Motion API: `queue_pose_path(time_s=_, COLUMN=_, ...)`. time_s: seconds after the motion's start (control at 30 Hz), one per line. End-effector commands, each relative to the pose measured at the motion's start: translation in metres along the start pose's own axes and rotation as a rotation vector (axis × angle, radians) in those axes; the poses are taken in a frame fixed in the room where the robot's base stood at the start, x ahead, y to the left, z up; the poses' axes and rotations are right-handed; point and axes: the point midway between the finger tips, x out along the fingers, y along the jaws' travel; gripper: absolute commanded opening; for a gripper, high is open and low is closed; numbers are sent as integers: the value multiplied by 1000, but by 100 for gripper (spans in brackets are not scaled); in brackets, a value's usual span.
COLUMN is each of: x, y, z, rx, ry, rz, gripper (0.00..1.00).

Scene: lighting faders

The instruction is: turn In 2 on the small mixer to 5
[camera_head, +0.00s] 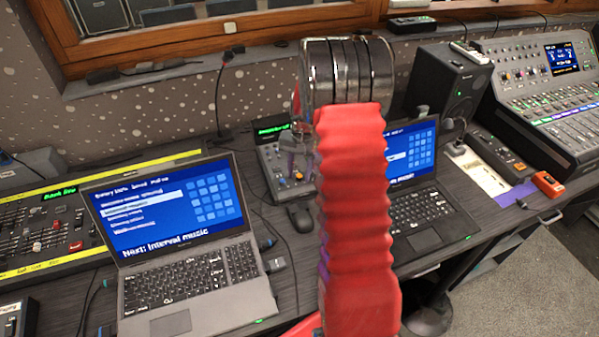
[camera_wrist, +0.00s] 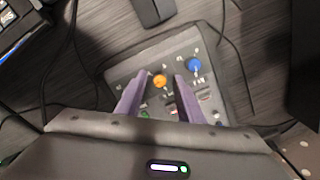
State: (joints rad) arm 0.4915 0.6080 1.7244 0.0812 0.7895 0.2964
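The small mixer (camera_head: 270,168) stands on the desk between two laptops, partly hidden behind my red arm in the head view. In the wrist view the small mixer (camera_wrist: 222,62) lies below my gripper. It shows an orange knob (camera_wrist: 160,81), a blue knob (camera_wrist: 193,64) and part of a green knob near the fingers. I cannot read which knob is In 2. My gripper (camera_wrist: 154,92) has its two purple fingers apart, with the orange knob in the gap between their tips as seen from the wrist. I cannot tell whether they touch it.
A left laptop (camera_head: 190,285), a right laptop (camera_head: 425,212) and a black mouse (camera_head: 300,217) crowd the small mixer. Cables run across the desk. A fader desk (camera_head: 40,225) is at far left, a larger mixing console (camera_head: 545,90) at far right, and a black speaker (camera_head: 447,85) behind.

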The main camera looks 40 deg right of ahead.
Motion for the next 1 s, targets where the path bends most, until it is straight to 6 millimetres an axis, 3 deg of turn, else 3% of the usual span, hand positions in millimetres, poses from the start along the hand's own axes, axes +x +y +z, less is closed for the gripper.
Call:
queue_pose_path(time_s=0.47, x=0, y=0, z=0, rx=1, ry=0, rz=0, gripper=0)
queue_pose_path(time_s=1.0, x=0, y=0, z=0, rx=-73, ry=0, rz=7, gripper=0)
